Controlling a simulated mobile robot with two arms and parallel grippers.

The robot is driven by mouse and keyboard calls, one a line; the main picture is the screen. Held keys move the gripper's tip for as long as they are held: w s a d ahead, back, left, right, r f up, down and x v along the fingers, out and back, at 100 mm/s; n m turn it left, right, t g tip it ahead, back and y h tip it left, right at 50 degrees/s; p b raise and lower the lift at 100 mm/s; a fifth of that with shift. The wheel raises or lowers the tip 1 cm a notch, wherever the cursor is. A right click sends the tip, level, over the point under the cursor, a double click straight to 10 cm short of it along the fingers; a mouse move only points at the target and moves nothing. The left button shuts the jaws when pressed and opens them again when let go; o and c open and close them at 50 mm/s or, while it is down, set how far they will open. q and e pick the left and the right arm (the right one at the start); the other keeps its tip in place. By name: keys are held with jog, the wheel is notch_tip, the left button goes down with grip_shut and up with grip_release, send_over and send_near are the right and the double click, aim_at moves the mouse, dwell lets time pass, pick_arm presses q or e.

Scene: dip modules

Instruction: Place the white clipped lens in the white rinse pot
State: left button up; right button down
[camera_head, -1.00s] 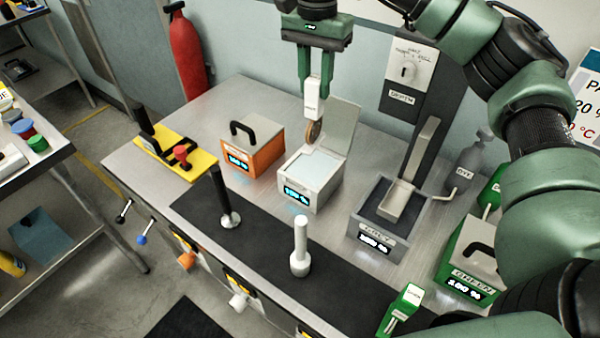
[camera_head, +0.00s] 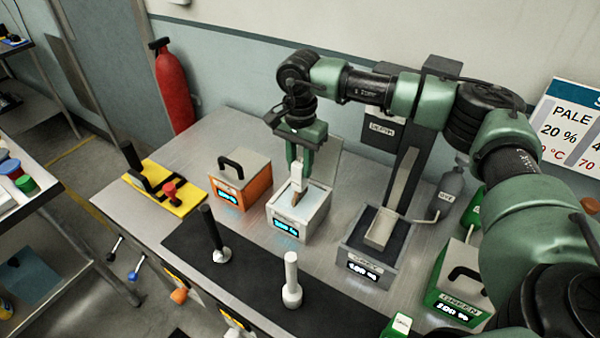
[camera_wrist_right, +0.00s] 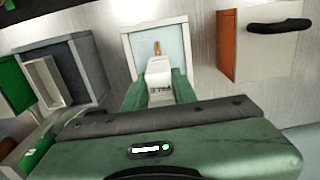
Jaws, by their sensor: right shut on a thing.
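My right gripper (camera_head: 298,172) is shut on the clip of the white clipped lens (camera_head: 298,184), which hangs upright below the fingers. The brownish lens edge points down over the open mouth of the white rinse pot (camera_head: 313,223). The lens's lower end is at or just above the pale liquid; I cannot tell if it touches. In the right wrist view, the white clip (camera_wrist_right: 160,78) sits between the fingers, with the lens in front of the pale inside of the pot (camera_wrist_right: 127,55). The pot's lid is raised at its back. My left gripper is not in view.
A closed orange pot (camera_head: 231,196) stands left of the white pot. A grey pot (camera_head: 368,262) with an upright slide stands to the right, and a green pot (camera_head: 452,302) beyond it. A black-handled tool (camera_head: 212,230) and a white-handled tool (camera_head: 291,278) stand on the dark mat.

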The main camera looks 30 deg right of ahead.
aim_at(300, 178)
notch_tip(300, 178, down, 4)
jog(key=shift+r+p, duration=0.15)
jog(key=shift+p, duration=0.4)
jog(key=shift+f, duration=0.2)
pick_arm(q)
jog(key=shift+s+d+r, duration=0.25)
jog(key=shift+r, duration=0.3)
pick_arm(e)
jog(key=shift+f, duration=0.2)
jog(key=c, duration=1.1)
grip_release()
jog(key=shift+c, duration=0.2)
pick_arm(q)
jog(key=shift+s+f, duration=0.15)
